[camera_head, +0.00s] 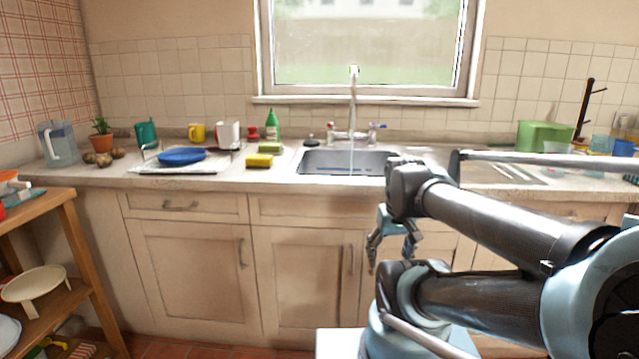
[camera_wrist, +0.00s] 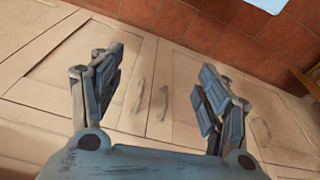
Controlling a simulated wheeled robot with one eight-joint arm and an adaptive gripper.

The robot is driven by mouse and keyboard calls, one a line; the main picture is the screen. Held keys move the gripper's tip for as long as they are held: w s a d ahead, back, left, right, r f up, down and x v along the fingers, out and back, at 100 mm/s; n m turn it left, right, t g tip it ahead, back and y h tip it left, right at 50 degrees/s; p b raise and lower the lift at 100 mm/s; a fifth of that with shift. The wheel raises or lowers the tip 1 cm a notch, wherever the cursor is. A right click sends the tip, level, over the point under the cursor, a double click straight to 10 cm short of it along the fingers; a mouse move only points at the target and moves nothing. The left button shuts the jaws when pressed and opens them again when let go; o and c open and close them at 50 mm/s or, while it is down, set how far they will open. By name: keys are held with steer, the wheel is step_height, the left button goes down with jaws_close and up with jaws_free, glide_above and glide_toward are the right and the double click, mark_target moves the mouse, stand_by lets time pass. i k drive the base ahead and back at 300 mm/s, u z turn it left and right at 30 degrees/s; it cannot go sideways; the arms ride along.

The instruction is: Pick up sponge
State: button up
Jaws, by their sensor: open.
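A yellow sponge with a darker top (camera_head: 260,160) lies on the counter left of the sink. A second green-yellow sponge (camera_head: 270,148) lies just behind it. My gripper (camera_head: 391,257) hangs in front of the lower cabinets, below the counter edge, to the right of the sponges and apart from them. In the wrist view my gripper (camera_wrist: 158,95) is open, with nothing between its fingers. The wrist view shows cabinet doors and floor tiles, and no sponge.
The sink (camera_head: 343,162) with its tap lies right of the sponges. A dish mat (camera_head: 180,168) with a blue plate (camera_head: 182,156) is to their left. A green bottle (camera_head: 272,126) stands behind them. A wooden shelf (camera_head: 75,240) stands at the far left.

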mark_target(254, 162)
steer(key=u, duration=0.75)
steer(key=k, duration=1.05)
steer(key=z, duration=0.25)
steer(key=i, duration=1.45)
